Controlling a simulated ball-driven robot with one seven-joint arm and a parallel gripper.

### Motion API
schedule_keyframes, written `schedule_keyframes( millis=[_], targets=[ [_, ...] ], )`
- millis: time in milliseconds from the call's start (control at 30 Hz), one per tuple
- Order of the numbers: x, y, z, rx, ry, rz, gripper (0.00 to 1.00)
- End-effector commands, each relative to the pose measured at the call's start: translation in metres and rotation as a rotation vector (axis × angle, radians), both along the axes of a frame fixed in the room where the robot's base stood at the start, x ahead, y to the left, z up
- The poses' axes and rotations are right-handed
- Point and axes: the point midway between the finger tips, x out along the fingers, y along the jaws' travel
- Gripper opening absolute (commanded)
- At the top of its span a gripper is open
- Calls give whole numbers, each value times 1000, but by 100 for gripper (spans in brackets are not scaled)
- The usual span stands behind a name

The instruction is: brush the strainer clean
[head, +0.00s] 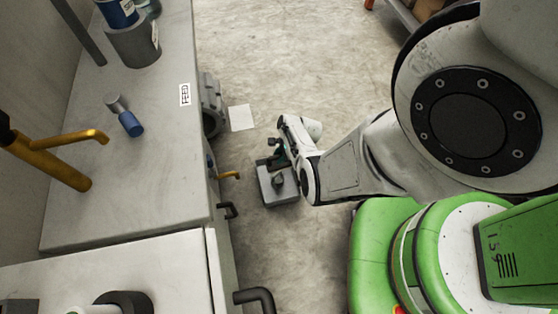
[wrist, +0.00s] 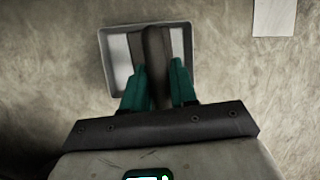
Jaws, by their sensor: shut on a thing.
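My gripper (wrist: 158,80) has its two teal fingers on either side of a dark brown bar (wrist: 156,50) and is shut on it. The bar lies over the middle of a shallow grey rectangular tray (wrist: 108,60) with a pale inside. I cannot tell whether the bar is part of the tray or a separate thing above it. In the head view my gripper (head: 274,161) is low beside the cabinet, at the grey tray (head: 283,197), which has a small dark lump on it. I cannot make out a brush or a strainer for certain.
A worktop (head: 150,170) with a FEED label (head: 185,94) runs along the left. On it are a blue-and-grey cylinder (head: 130,124), a yellow pipe (head: 60,165) and cans. Handles (head: 258,297) stick out from its front. A white sheet (head: 241,117) lies on the open concrete floor.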

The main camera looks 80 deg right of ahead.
Motion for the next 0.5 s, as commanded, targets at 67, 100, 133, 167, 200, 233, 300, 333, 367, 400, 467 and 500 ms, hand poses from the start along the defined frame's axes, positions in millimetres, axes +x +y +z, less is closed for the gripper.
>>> schedule_keyframes(
  millis=[67, 100, 133, 167, 200, 233, 300, 333, 367, 400, 467, 500],
  targets=[
    [1, 0, -4, 0, 0, 0, 3],
    [1, 0, -7, 0, 0, 0, 3],
    [2, 0, -9, 0, 0, 0, 3],
    [2, 1, -11, 0, 0, 0, 3],
    [3, 1, -14, 0, 0, 0, 3],
    [3, 1, -17, 0, 0, 0, 3],
    [5, 2, -24, 0, 0, 0, 3],
    [5, 2, -27, 0, 0, 0, 3],
    [6, 3, -30, 1, 1, 0, 3],
    [7, 3, -35, 1, 1, 0, 3],
    [8, 4, -41, 1, 1, -1, 3],
    [9, 4, -45, 0, 1, 0, 3]
  ],
)
